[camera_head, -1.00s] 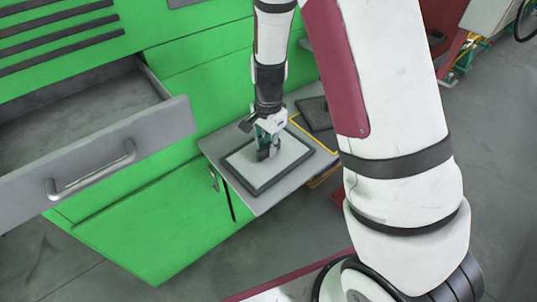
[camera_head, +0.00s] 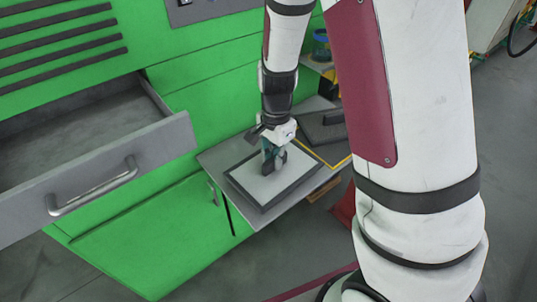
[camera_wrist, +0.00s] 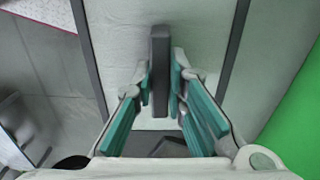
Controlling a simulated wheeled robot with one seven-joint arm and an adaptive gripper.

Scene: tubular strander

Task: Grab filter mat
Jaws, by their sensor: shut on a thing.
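The filter mat is a pale flat panel (camera_head: 297,176) with a dark frame and a dark bar handle in its middle. It is over a grey shelf (camera_head: 212,158) beside the green cabinet. I cannot tell whether it rests on the shelf or is slightly raised. My gripper (camera_head: 273,168) points down at its middle and is shut on the handle. In the wrist view the teal fingers (camera_wrist: 160,95) stand on both sides of the dark handle (camera_wrist: 159,60), above the pale panel (camera_wrist: 118,45).
An open grey drawer (camera_head: 150,150) sticks out of the green cabinet (camera_head: 150,235) at left. A dark plate (camera_head: 318,127) lies beside the mat, near a yellow line on the shelf. Blue-lidded jars (camera_head: 320,42) stand behind. Floor is clear in front.

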